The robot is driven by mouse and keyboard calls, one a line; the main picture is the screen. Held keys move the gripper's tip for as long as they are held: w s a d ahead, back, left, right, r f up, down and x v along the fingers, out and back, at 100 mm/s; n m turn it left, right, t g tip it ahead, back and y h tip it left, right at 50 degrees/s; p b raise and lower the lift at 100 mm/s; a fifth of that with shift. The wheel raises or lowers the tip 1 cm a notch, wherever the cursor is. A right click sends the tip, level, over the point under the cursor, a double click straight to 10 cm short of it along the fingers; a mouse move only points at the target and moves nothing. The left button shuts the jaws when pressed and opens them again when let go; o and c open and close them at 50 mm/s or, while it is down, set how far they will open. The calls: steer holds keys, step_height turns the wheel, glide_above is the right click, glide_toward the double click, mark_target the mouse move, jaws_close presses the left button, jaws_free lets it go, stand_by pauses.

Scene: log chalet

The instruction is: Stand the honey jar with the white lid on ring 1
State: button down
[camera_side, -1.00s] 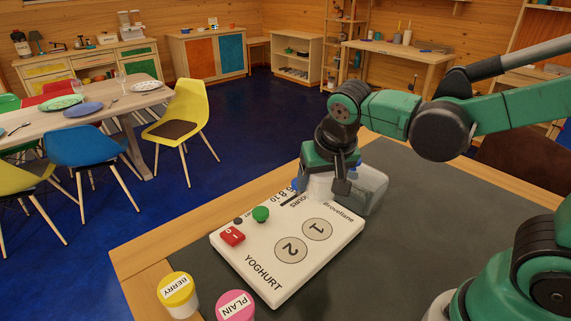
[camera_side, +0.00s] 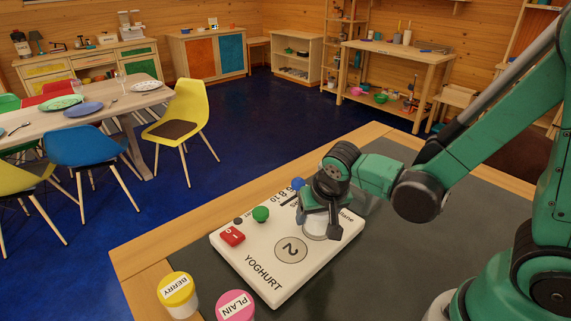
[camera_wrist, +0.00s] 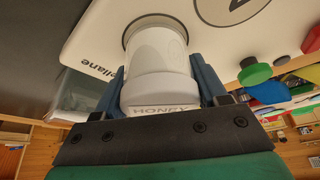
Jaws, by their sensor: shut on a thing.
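My gripper (camera_side: 320,222) is shut on the honey jar (camera_side: 314,230), a white jar with a white lid, over the ring 1 area of the yoghurt maker (camera_side: 258,262). In the wrist view the jar (camera_wrist: 156,50) lies between the two fingers, with its white lid (camera_wrist: 158,90) and HONEY label nearest the palm. Its far end sits within the dark outline of a ring (camera_wrist: 126,36) on the white top. I cannot tell whether the base touches. The jar and gripper hide ring 1 in the side view. Ring 2 (camera_side: 291,249) is bare.
A yellow-lidded BERRY jar (camera_side: 178,293) and a pink-lidded PLAIN jar (camera_side: 235,305) stand near the front. A red switch (camera_side: 232,236) and green knob (camera_side: 260,214) are on the maker. A clear box (camera_wrist: 85,92) is close beside my gripper. The dark mat at right is clear.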

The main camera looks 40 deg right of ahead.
steer(key=shift+f, duration=0.15)
steer(key=shift+c, duration=0.2)
jaws_free()
steer(key=s+r+n+t+y, duration=0.2)
steer(key=r+n, duration=0.3)
steer(key=r, duration=0.5)
steer(key=shift+s+d+r+n+t, duration=0.2)
steer(key=shift+s+d+n+t, duration=0.15)
steer(key=shift+s+t, duration=0.35)
